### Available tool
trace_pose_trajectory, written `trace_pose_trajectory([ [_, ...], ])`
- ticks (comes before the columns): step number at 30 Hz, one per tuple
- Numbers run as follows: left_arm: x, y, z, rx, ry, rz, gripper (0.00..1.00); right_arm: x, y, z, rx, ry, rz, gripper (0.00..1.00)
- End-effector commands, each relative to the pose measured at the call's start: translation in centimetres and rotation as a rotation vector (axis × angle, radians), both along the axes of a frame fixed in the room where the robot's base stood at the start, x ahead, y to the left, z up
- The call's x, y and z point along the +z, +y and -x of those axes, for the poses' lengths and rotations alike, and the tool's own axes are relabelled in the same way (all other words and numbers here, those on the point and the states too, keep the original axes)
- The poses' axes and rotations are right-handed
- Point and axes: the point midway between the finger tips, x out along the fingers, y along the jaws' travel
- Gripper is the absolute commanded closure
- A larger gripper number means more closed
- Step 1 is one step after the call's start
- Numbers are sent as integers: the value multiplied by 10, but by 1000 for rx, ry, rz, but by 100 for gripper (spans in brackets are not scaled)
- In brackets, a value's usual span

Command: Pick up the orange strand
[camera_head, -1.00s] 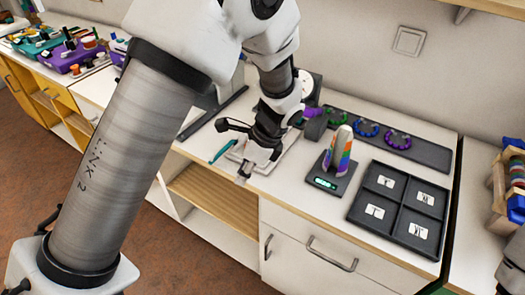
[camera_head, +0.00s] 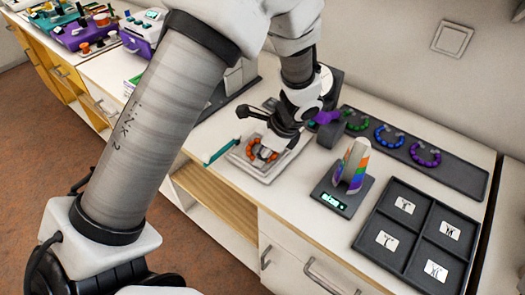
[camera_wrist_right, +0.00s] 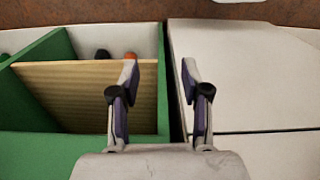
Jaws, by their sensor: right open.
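The orange strand (camera_head: 255,153) is a curved row of orange beads on a pale square tray (camera_head: 252,170) in the head view. My left gripper (camera_head: 266,153) points down at the strand, its tip at the beads. The gripper partly covers the strand, and I cannot tell whether the fingers are closed on it. My right gripper (camera_wrist_right: 159,75) is open and empty in the right wrist view, away from the strand.
A dark board (camera_head: 465,180) holds green, blue and purple strands. A scale (camera_head: 328,200) carries a rainbow-striped object (camera_head: 352,165). A dark four-part tray (camera_head: 422,231) with cards stands at right. In the right wrist view, a green-walled compartment (camera_wrist_right: 35,48) lies below my fingers.

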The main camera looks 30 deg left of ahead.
Motion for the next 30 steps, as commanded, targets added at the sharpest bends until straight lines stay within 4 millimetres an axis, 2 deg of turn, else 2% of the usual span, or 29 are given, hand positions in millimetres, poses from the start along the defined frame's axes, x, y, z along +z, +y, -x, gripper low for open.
trace_pose_trajectory([
  [4,0,0,1,0,1,-1,77,0,0,0,0,0,0,53],
  [6,0,0,0,0,1,-1,100,0,0,0,0,0,0,53],
  [20,2,0,0,1,2,1,100,3,0,0,0,0,0,53],
  [30,23,-2,0,2,0,0,100,29,0,0,0,0,0,53],
])
